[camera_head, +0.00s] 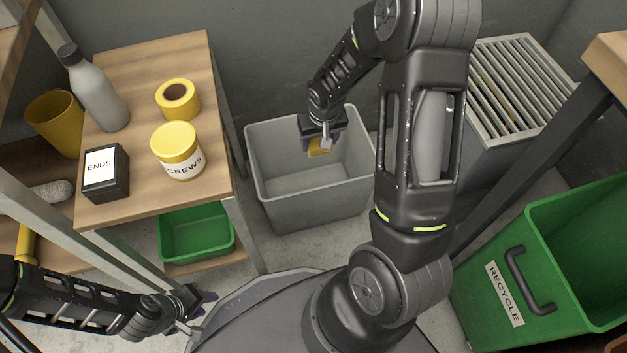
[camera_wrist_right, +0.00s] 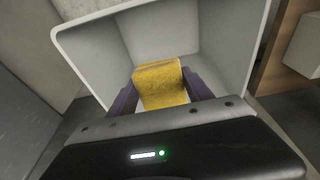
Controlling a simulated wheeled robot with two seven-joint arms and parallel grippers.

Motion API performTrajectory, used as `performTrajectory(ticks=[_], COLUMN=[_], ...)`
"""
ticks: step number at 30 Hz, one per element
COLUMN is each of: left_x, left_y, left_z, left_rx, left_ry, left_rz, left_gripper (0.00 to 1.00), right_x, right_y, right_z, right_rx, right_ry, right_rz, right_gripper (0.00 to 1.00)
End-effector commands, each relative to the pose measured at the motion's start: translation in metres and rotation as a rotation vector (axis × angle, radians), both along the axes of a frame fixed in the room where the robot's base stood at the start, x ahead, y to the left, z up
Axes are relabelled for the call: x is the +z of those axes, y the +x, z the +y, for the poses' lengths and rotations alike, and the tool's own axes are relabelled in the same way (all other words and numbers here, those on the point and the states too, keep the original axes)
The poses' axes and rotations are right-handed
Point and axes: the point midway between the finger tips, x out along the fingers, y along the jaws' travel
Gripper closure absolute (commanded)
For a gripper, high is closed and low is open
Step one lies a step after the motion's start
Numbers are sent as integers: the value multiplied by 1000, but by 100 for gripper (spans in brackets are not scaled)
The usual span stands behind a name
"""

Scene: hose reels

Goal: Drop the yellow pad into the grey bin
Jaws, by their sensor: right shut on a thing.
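The yellow pad (camera_head: 318,149) is held in my right gripper (camera_head: 318,143), over the open grey bin (camera_head: 313,213) in the head view. In the right wrist view the pad (camera_wrist_right: 160,84) sits between the two fingers, which are shut on it. The inside of the grey bin (camera_wrist_right: 105,50) spreads out beyond it there. The bin's visible floor is bare. My left gripper (camera_head: 199,312) is at the lower left of the head view, apart from the bin, with its fingers spread and nothing between them.
A wooden shelf unit (camera_head: 140,75) at left holds a grey bottle (camera_head: 97,92), a tape roll (camera_head: 178,99), a yellow screws tub (camera_head: 178,152) and a black ENDS box (camera_head: 106,174). A green tray (camera_head: 195,235) sits below. A green recycle bin (camera_head: 490,275) stands at right.

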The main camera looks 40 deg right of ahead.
Motion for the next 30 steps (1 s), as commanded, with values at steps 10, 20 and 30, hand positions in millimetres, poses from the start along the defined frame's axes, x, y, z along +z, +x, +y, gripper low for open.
performTrajectory(ticks=[10, 20, 30], left_x=[0, 0, 8], left_y=[0, 0, -1], left_z=[0, 0, 0], left_rx=[-1, -1, -2], left_ry=[0, 0, 0], left_rz=[0, 0, 2], left_gripper=[64, 64, 64], right_x=[0, 0, 16], right_y=[0, 0, -2], right_z=[0, 0, 1], right_rx=[0, 0, 0], right_ry=[0, 0, 1], right_rz=[0, 0, -1], right_gripper=[33, 15, 15])
